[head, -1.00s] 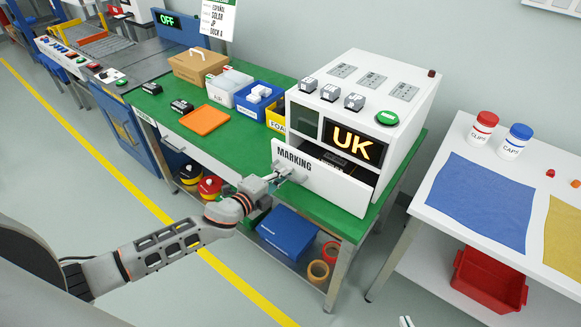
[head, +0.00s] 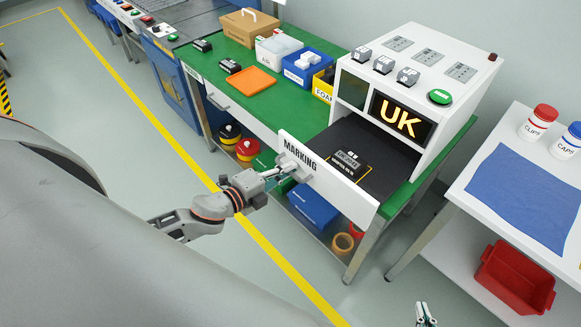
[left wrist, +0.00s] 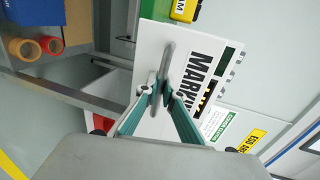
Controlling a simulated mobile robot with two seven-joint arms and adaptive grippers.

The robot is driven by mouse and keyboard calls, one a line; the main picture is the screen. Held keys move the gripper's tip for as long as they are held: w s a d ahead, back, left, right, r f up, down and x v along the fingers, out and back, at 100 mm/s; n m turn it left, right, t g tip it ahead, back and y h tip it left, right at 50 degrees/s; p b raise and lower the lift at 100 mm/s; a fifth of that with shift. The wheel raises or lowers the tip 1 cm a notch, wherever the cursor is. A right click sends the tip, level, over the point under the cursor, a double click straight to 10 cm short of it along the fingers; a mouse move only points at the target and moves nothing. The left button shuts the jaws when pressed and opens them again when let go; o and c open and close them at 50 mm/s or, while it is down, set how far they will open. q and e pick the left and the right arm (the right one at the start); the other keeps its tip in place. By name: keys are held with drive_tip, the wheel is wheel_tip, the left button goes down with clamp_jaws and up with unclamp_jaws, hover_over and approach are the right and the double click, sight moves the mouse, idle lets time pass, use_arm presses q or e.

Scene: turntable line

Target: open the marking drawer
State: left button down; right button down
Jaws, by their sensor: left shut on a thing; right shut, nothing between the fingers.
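The marking drawer (head: 330,182) stands pulled out from the white marking machine (head: 440,60), which shows "UK" on its display. Its white front panel reads "MARKING", and a dark flat item with a label (head: 347,162) lies on the drawer's black floor. My left gripper (head: 289,172) is shut on the drawer handle, in front of the panel. In the left wrist view the fingers (left wrist: 157,95) close around the grey bar handle (left wrist: 167,72). My right gripper (head: 425,316) is at the bottom edge of the head view, shut and empty, away from the drawer.
The green bench (head: 237,97) holds an orange tray (head: 254,82), a blue bin (head: 306,68) and a cardboard box (head: 249,27). A white table (head: 470,196) stands at right with a red crate (head: 515,277) below. The floor in front of the bench is clear.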

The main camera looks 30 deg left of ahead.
use_arm(q)
drive_tip(key=shift+w, duration=0.1)
drive_tip(key=c, duration=2.5)
unclamp_jaws()
drive_tip(key=v, duration=1.2)
drive_tip(key=s+d+f+n+g+y, duration=0.1)
drive_tip(key=d+f+n, duration=0.2)
drive_tip(key=f+n, duration=0.2)
drive_tip(key=s+d+f+n+g, duration=0.1)
drive_tip(key=s+d+f+n, duration=0.1)
drive_tip(key=f+n, duration=0.3)
drive_tip(key=s+d+f+n+g+y, duration=0.1)
drive_tip(key=s+d+f+n, duration=0.1)
drive_tip(key=d+f+n, duration=0.2)
drive_tip(key=shift+s+d+f+n+g+y, duration=0.1)
drive_tip(key=shift+f+n+g, duration=0.1)
drive_tip(key=shift+n, duration=0.4)
drive_tip(key=shift+d+f+n+g+y, duration=0.1)
drive_tip(key=shift+f+n, duration=0.15)
drive_tip(key=shift+n, duration=0.35)
drive_tip(key=shift+s+d+f+n+g+y, duration=0.1)
drive_tip(key=shift+f+n, duration=0.1)
drive_tip(key=shift+n, duration=0.4)
